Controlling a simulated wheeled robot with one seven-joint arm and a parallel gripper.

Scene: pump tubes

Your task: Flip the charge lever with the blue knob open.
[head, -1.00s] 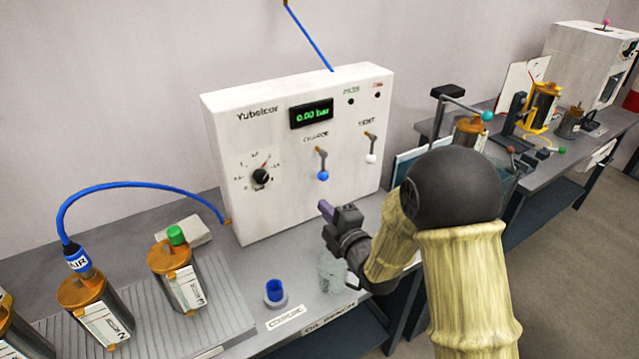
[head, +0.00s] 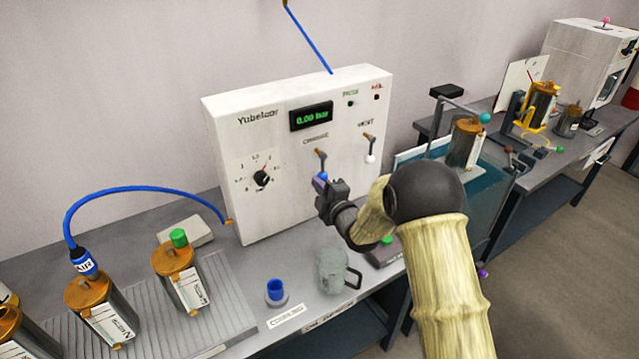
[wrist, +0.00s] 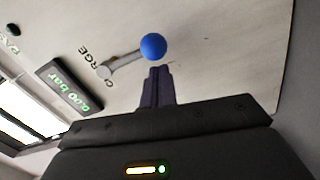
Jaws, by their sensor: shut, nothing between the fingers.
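The charge lever (head: 320,157) is on the front of the white panel box (head: 225,150), below the CHARGE label. In the head view it hangs down from its pivot, and its blue knob (head: 323,175) is largely hidden by my gripper (head: 320,182). In the wrist view the blue knob (wrist: 153,46) is clear at the end of the grey lever arm (wrist: 125,60). My gripper's fingertips (wrist: 158,70) are shut and empty, just below the knob in that picture. I cannot tell whether they touch it.
The vent lever with a white knob (head: 370,158) hangs right of the charge lever. A round dial (head: 262,178) is at the left of the panel.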

